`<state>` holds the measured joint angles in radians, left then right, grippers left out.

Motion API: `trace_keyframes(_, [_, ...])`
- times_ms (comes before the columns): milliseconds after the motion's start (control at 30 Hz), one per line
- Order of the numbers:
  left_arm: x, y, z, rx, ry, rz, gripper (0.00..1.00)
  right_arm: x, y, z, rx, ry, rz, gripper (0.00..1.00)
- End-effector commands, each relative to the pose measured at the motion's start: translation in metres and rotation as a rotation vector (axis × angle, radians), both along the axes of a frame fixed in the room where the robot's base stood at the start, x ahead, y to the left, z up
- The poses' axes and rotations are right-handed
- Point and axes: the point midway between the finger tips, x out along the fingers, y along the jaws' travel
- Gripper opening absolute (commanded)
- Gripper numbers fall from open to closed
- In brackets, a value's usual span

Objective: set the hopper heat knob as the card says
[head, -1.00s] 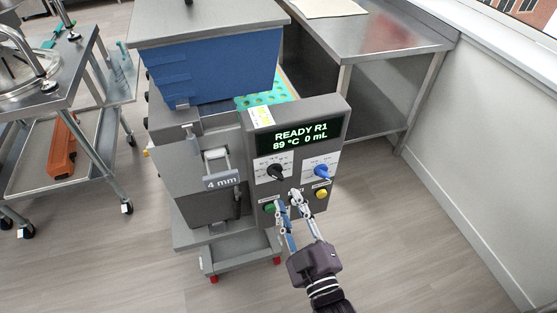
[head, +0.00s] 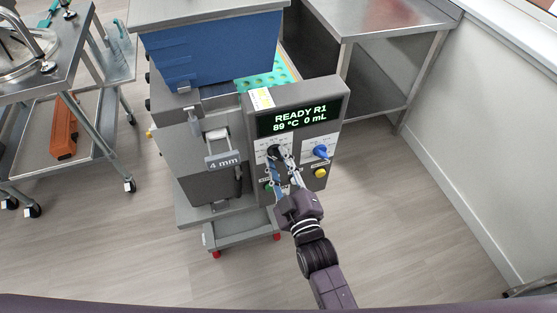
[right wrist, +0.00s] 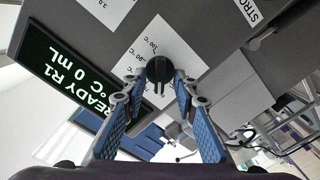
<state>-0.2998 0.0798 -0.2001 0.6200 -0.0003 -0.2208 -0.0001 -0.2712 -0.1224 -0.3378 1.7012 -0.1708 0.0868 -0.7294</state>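The black hopper heat knob (head: 273,151) sits on a white dial plate on the front of the grey machine. The right wrist view shows the knob (right wrist: 160,69) close up, with °C marks around it. My right gripper (head: 281,162) is at the knob. In the right wrist view its fingers (right wrist: 160,88) are apart, one on each side just below the knob, with a gap between them; I cannot tell whether they touch it. My left gripper is out of view.
The display (head: 298,119) reads READY R1, 89 °C, 0 mL. A blue knob (head: 321,151) is right of the heat knob. A yellow button (head: 320,173) and a green button (head: 269,186) sit below. The floor to the right is clear.

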Motion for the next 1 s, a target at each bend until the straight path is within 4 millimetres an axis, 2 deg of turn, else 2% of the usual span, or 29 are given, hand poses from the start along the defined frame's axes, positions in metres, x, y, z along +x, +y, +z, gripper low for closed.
trace_keyframes(100, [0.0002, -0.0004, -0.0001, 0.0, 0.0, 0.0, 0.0, -0.0002, -0.0001, 0.0001, 0.0, 0.0, 0.0, 0.25])
trace_keyframes(333, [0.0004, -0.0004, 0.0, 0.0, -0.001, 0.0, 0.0, -0.0003, -0.0001, 0.0003, 0.0, -0.001, -0.001, 0.0])
trace_keyframes(733, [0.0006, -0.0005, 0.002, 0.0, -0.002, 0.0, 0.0, -0.0004, -0.0002, 0.0008, 0.029, 0.009, 0.0, 0.0])
trace_keyframes(1000, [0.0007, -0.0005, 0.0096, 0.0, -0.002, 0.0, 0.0, -0.0002, -0.0005, 0.0024, 0.169, 0.054, 0.0, 0.0])
